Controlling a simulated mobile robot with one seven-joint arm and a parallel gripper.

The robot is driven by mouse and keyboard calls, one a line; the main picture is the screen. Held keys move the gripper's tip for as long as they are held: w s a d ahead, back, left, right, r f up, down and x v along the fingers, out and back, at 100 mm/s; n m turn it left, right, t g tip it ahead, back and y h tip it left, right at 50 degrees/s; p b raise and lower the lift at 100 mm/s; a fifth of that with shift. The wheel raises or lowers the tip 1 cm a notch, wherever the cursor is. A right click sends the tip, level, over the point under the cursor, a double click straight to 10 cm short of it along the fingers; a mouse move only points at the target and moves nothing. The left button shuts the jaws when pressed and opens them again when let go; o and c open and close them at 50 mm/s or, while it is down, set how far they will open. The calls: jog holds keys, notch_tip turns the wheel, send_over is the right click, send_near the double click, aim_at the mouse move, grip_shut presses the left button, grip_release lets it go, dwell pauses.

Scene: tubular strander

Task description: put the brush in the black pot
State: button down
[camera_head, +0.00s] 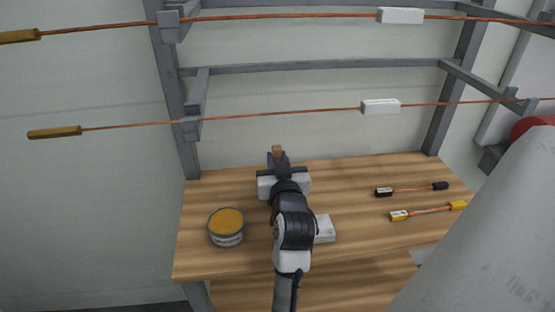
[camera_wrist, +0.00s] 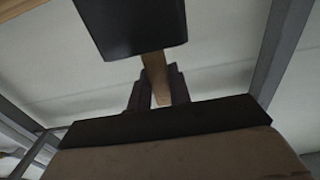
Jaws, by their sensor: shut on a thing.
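My gripper (camera_head: 278,162) is over the back part of the wooden table, shut on the brush (camera_head: 277,150). The brush's brown wooden handle sticks up past the fingers. In the wrist view the handle (camera_wrist: 157,75) stands between the two dark fingers (camera_wrist: 156,88). A large black block-like thing (camera_wrist: 140,28) covers one end of the handle there; I cannot tell whether it is the brush's head or the black pot. I cannot make out a black pot in the head view, where my gripper and arm hide part of the table.
A grey tin with an orange top (camera_head: 227,225) stands left on the table (camera_head: 350,180). A white block (camera_head: 324,229) lies right of my arm. Two short cables (camera_head: 415,189) (camera_head: 428,212) lie at the right. Copper wires (camera_head: 240,116) and grey rails cross behind.

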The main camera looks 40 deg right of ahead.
jog(key=c, duration=1.3)
grip_release()
jog(key=shift+f, duration=0.1)
jog(key=shift+s+f+b, duration=0.1)
jog(key=shift+f+b, duration=0.15)
jog(key=shift+b, duration=0.1)
jog(key=p+v, duration=0.9)
jog(key=v, duration=0.4)
jog(key=shift+a+r, duration=0.3)
jog(key=shift+a, duration=0.25)
